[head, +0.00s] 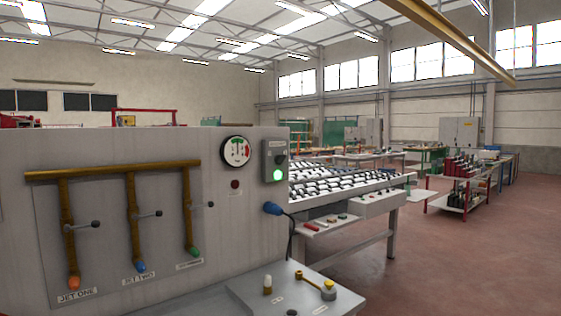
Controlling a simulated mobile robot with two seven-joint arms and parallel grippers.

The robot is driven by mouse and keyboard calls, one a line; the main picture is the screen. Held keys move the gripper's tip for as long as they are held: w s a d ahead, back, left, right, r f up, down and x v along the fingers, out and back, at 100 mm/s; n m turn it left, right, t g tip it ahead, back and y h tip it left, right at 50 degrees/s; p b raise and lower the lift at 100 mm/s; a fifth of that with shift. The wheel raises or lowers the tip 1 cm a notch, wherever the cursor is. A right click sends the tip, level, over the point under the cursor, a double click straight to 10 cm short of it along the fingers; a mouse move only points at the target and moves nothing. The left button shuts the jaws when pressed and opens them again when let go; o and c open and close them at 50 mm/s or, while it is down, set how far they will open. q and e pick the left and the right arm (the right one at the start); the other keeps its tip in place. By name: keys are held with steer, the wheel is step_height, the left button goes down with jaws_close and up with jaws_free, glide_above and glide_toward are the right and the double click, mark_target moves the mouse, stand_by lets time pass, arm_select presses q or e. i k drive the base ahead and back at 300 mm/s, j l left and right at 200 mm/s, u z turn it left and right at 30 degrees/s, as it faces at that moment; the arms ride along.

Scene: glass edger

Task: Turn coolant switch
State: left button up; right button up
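A grey machine panel (230,215) fills the left of the head view. A small grey switch box (266,161) is mounted near its upper right edge, with a dark knob and a lit green lamp; its label is too small to read, so I cannot tell whether it is the coolant switch. A round gauge (236,151) with green and red marks sits left of the box, and a dark red button (235,184) is below the gauge. Neither of my grippers is in view.
A brass pipe (110,170) feeds three drops with grey levers and coloured tips, labelled JET ONE and JET TWO on two. A blue plug (272,208) with a cable juts out. A grey ledge (285,290) holds small fittings.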

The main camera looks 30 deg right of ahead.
mark_target(279, 159)
steer(key=i+l, duration=0.15)
steer(key=l, duration=0.25)
steer(key=i+l, duration=0.1)
steer(key=l, duration=0.35)
steer(key=i+l+u, duration=0.1)
steer(key=l, duration=0.3)
steer(key=i+l, duration=0.15)
steer(key=l, duration=0.25)
